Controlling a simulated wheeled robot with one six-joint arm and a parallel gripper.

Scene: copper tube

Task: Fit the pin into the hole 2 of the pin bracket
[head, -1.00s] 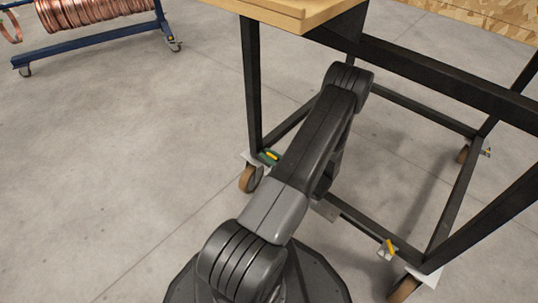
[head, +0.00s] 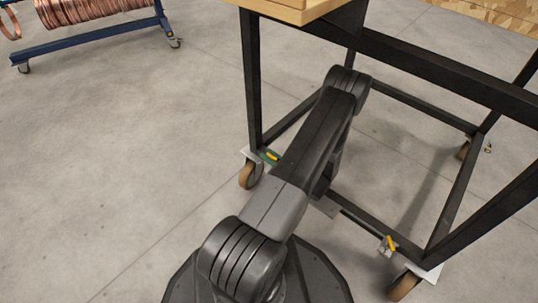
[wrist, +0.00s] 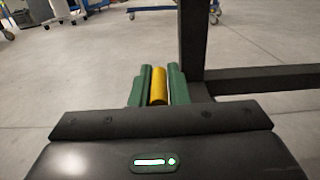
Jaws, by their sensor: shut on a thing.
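In the wrist view my gripper (wrist: 159,70) has green fingers closed on both sides of a yellow cylindrical pin (wrist: 158,86). The pin lies lengthwise between them, pointing away from the wrist camera. In the head view my arm's upper links hide most of the gripper. A small green and yellow patch shows beside the arm near the left caster, but it is too small to tell its parts. The pin bracket and its hole 2 are not visible in either current view.
A table with a wooden top (head: 300,8) and black metal frame (head: 252,80) on casters (head: 250,175) stands ahead, close to my arm. One black leg (wrist: 193,35) rises just right of the fingers. A blue rack with copper coils (head: 90,10) stands far left. The left floor is clear.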

